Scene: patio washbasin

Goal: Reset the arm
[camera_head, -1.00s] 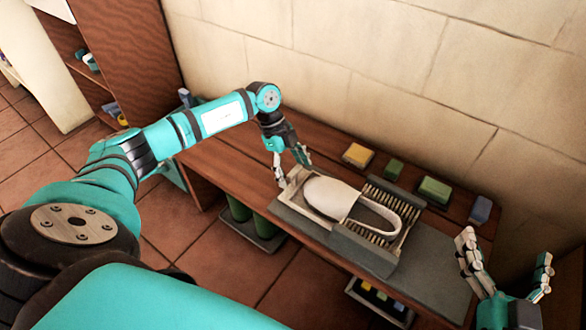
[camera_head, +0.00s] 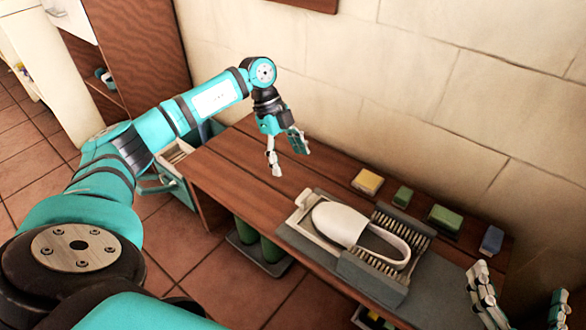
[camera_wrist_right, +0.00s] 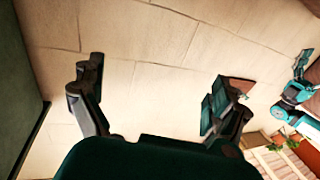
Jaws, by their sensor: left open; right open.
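My left gripper (camera_head: 286,158) is open and empty above the left part of the wooden table (camera_head: 225,165), to the left of the slipper tray. My right gripper (camera_head: 522,305) is at the lower right corner of the head view, open and partly cut off by the frame. In the right wrist view my right gripper (camera_wrist_right: 155,92) shows spread fingers with nothing between them and the pale wall (camera_wrist_right: 140,35) behind. A white slipper (camera_head: 340,222) lies in the tray with brushes (camera_head: 400,232) on a grey mat (camera_head: 430,295), apart from both grippers.
A yellow block (camera_head: 367,181), a small green block (camera_head: 402,196), a larger green block (camera_head: 444,218) and a blue block (camera_head: 491,240) stand along the back of the table by the wall. Green cylinders (camera_head: 246,232) stand below. A wooden cabinet (camera_head: 140,50) is at the left.

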